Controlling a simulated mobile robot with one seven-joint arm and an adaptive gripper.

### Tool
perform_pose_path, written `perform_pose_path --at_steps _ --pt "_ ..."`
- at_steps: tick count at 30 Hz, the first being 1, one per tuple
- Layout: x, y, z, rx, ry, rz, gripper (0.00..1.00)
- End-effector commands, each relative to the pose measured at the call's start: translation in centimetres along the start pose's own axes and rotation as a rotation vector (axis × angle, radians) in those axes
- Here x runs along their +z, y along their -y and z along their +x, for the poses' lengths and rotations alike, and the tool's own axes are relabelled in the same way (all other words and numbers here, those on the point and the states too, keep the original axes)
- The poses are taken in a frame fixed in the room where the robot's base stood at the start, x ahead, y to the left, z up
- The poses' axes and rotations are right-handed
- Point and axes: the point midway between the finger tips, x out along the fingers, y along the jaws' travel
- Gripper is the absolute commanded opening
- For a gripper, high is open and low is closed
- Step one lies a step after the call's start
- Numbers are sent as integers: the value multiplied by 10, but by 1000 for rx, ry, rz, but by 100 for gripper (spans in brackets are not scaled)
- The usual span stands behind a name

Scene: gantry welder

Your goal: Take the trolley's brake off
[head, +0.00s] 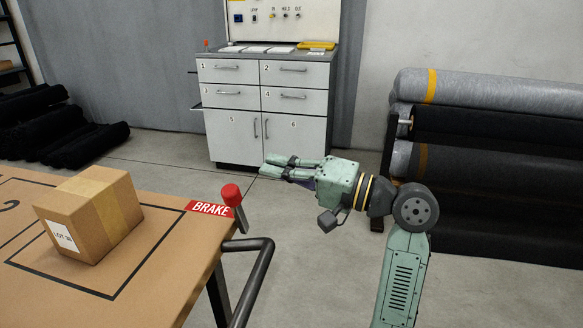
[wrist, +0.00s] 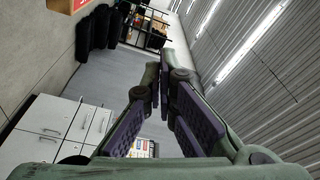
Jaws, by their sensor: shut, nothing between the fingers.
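The trolley's brake lever (head: 234,207) has a red knob on a short grey stem and stands at the right corner of the trolley top (head: 150,265), leaning a little to the left at its top. A red label reading BRAKE (head: 209,208) lies just left of it. My gripper (head: 264,165) is shut and empty. It is in the air to the right of and above the knob in the head view, apart from it, with its fingers pointing left. In the wrist view its fingertips (wrist: 164,62) meet; the lever is not visible there.
A cardboard box (head: 90,213) sits on the trolley top. A black handle bar (head: 258,275) curves out at the trolley's right end. A white drawer cabinet (head: 263,108) stands behind, and large fabric rolls (head: 490,88) are at right. The floor between is clear.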

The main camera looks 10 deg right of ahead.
Motion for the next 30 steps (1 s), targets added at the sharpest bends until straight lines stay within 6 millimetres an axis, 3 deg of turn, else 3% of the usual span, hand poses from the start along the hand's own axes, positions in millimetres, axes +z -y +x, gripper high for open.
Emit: perform_pose_path --at_steps 3,7,15,30 --pt "0 2 28 0 5 2 0" --pt "2 2 50 0 0 1 0" --pt "34 0 36 0 -1 1 0" --pt "38 -1 34 -1 0 -4 0"
